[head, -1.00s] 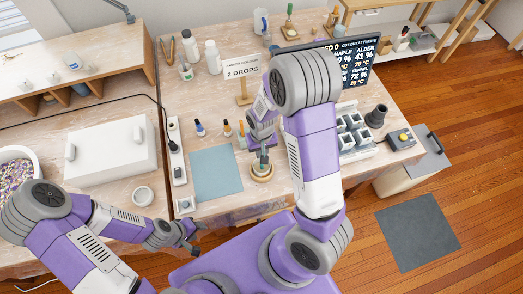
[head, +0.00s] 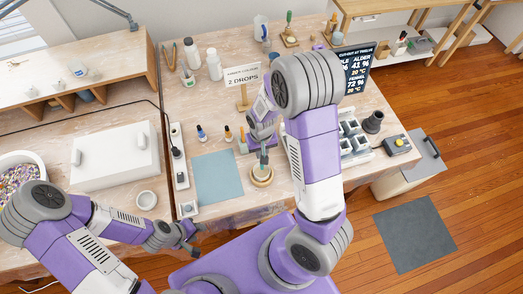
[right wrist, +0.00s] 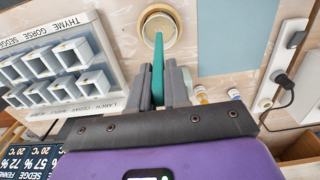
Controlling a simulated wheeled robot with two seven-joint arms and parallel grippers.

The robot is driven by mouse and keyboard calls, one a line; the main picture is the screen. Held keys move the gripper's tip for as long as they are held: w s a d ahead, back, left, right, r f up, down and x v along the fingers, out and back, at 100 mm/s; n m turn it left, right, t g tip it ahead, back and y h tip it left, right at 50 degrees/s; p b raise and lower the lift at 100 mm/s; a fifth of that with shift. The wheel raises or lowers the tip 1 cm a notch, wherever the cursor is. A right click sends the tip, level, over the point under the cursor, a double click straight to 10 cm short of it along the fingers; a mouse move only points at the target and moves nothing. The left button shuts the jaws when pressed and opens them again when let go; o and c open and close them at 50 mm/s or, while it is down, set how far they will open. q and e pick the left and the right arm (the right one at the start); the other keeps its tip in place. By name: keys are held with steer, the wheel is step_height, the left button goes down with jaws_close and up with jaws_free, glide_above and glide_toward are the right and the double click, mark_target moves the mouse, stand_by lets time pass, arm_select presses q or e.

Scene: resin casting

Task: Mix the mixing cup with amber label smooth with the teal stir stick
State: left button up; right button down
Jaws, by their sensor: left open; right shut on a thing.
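The mixing cup (right wrist: 150,24) shows as a pale round vessel with a tan rim in the right wrist view; in the head view it (head: 262,176) stands at the bench's front. Its label cannot be made out. My right gripper (right wrist: 165,88) is shut on the teal stir stick (right wrist: 158,65), above the front edge of the cup. The stick's far end reaches over the cup's opening; whether it touches the contents is not clear. My left gripper (head: 192,243) is open and empty, low at the bench's front edge.
A blue-grey mat (head: 217,176) lies left of the cup. Small bottles (head: 201,133) stand behind the mat. A sign (head: 243,76) reads "2 drops". A rack of square moulds (head: 352,135) is right of my right arm. A white box (head: 115,155) sits at left.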

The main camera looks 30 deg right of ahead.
steer(key=shift+r, duration=0.1)
step_height(320, 180, up, 4)
steer(key=p, duration=0.3)
